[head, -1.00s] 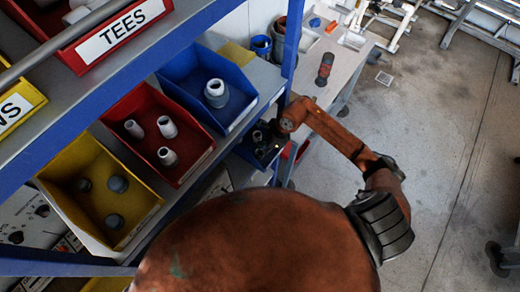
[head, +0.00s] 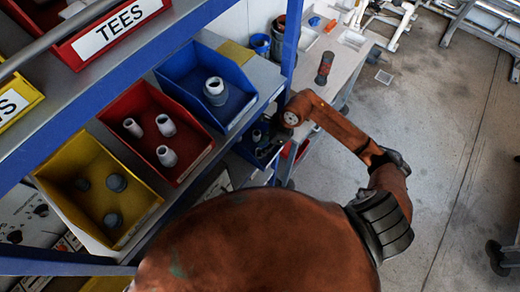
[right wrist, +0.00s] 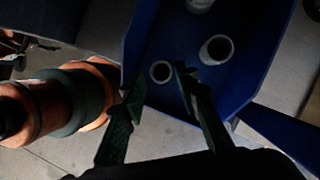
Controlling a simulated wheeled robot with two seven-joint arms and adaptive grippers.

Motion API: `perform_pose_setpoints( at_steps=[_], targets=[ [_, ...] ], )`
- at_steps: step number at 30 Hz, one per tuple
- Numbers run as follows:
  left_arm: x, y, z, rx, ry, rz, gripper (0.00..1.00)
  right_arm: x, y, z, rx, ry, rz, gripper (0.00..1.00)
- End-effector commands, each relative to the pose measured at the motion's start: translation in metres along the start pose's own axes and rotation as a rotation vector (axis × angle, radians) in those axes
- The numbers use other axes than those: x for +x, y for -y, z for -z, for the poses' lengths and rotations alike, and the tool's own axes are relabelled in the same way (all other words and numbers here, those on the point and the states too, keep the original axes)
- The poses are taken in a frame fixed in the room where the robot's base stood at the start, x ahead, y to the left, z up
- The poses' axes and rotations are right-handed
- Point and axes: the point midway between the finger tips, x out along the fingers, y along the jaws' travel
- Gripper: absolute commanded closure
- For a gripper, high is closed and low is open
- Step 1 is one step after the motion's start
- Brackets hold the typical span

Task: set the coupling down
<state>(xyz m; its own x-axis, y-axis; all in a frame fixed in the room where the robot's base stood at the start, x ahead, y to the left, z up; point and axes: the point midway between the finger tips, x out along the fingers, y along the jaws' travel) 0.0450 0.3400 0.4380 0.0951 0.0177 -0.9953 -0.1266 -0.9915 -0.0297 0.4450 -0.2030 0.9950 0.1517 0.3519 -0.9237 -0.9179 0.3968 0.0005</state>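Pale, open-ended pipe fittings stand in a dark blue bin (right wrist: 255,75) in the right wrist view. A small ring-ended fitting, perhaps the coupling (right wrist: 160,71), shows just beyond and between my fingertips. A larger fitting (right wrist: 216,49) stands to its right. My right gripper (right wrist: 152,88) has its two dark fingers spread, with nothing visibly clamped between them. In the head view my right gripper (head: 265,137) is small and dark at the lower blue bin (head: 252,153), behind the shelf post. My left gripper is not in view.
Above, a shelf holds a blue bin (head: 239,82), a red bin (head: 190,158) and a yellow bin (head: 138,205) with fittings. A blue post (head: 291,45) stands close to my right gripper. A bench (head: 345,60) is behind; open floor (head: 450,130) lies right.

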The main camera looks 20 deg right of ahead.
Motion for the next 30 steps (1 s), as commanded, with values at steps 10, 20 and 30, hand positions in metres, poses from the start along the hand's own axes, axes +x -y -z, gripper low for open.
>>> perform_pose_setpoints(
  at_steps=[10, 20, 30],
  targets=[
    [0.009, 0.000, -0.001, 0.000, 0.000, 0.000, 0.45, -0.044, 0.000, 0.001, 0.000, -0.001, 0.000, 0.71],
    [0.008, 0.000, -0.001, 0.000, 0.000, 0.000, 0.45, -0.048, 0.000, 0.000, 0.000, -0.001, 0.000, 0.71],
    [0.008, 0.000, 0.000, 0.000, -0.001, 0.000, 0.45, -0.047, 0.000, 0.000, 0.001, 0.000, 0.000, 0.71]
  ],
)
